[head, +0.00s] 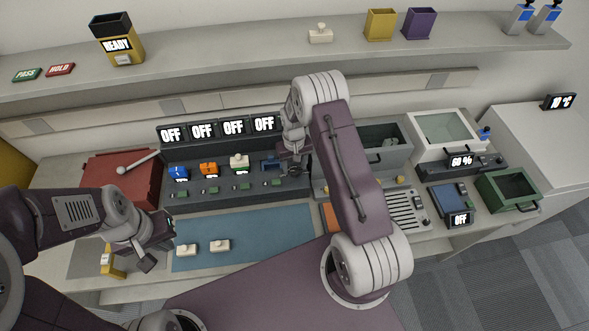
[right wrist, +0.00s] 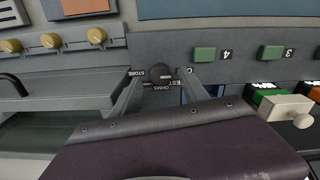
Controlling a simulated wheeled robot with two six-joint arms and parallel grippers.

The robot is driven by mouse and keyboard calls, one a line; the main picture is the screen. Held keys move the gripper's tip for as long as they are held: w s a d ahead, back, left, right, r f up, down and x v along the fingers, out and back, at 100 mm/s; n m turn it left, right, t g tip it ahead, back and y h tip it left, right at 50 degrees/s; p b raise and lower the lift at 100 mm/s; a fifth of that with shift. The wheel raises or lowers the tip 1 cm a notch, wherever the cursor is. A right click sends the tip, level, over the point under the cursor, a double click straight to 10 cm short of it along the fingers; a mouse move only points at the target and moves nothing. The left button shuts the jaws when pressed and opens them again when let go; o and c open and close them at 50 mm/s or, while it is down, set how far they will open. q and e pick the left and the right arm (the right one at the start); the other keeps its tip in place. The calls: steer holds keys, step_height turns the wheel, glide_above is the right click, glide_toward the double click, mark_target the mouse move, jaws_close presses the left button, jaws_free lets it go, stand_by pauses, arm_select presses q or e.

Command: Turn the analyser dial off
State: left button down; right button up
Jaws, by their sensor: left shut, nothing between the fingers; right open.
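The analyser dial (right wrist: 160,75) is a round black knob on a grey panel in the right wrist view. In the head view my right gripper (head: 293,168) is above the grey console, and my arm hides the dial. My left gripper (head: 158,250) is shut and empty at the lower left.
The charger bank (head: 240,195) with several OFF displays stands left of my right gripper. A blue mat (head: 260,235) holds two cream pieces. A red case (head: 118,175) stands near my left arm. A grey open bin (head: 378,160) stands right of my right arm.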

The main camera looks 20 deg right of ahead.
mark_target(295, 171)
step_height(295, 171, up, 7)
steer(key=b, duration=0.1)
steer(key=shift+s, duration=0.1)
stand_by(0.5)
